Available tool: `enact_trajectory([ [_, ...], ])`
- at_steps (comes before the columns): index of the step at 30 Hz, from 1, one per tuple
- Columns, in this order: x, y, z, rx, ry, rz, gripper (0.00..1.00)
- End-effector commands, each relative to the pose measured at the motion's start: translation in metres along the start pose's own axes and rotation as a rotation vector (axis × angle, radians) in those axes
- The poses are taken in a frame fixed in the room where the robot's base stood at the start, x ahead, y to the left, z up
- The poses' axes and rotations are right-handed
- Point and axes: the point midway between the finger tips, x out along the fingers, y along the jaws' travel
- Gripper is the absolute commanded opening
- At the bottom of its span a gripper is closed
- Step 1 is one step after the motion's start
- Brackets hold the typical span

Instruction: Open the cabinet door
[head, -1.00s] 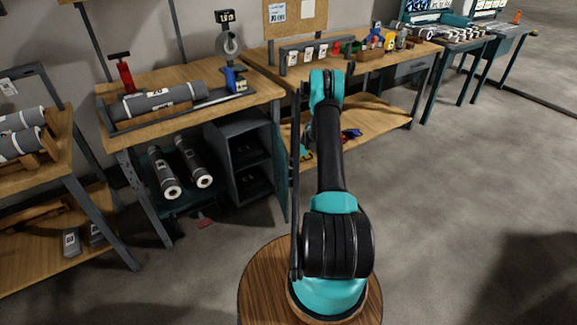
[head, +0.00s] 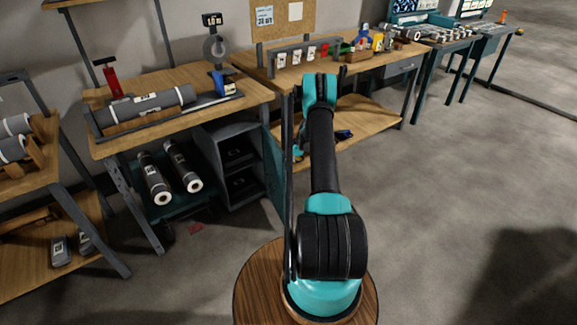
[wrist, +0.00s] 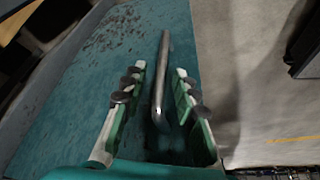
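The cabinet (head: 233,168) stands under the left workbench, with its dark shelves showing. Its teal door (head: 273,165) stands open at the cabinet's right side, partly behind my arm. In the wrist view, the speckled teal door (wrist: 95,85) fills the left and middle. A metal bar handle (wrist: 164,65) runs lengthwise between the two fingers of my gripper (wrist: 160,73). The gripper is open, with a visible gap on each side of the handle.
Two rolls (head: 182,167) lie on the shelf left of the cabinet. The right workbench (head: 350,130) has a low wooden shelf close to the door and my arm. The grey floor (head: 455,190) at the right is clear.

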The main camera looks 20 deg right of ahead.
Motion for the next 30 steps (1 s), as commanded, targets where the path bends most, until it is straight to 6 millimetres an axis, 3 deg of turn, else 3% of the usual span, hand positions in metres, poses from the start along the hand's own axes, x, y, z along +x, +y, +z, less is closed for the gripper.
enact_trajectory([
  [11,-0.007,0.000,0.000,0.001,0.000,0.000,0.31],
  [24,-0.089,0.000,0.000,0.001,0.000,0.000,0.31],
  [30,-0.113,0.000,0.001,0.001,0.000,-0.001,0.31],
])
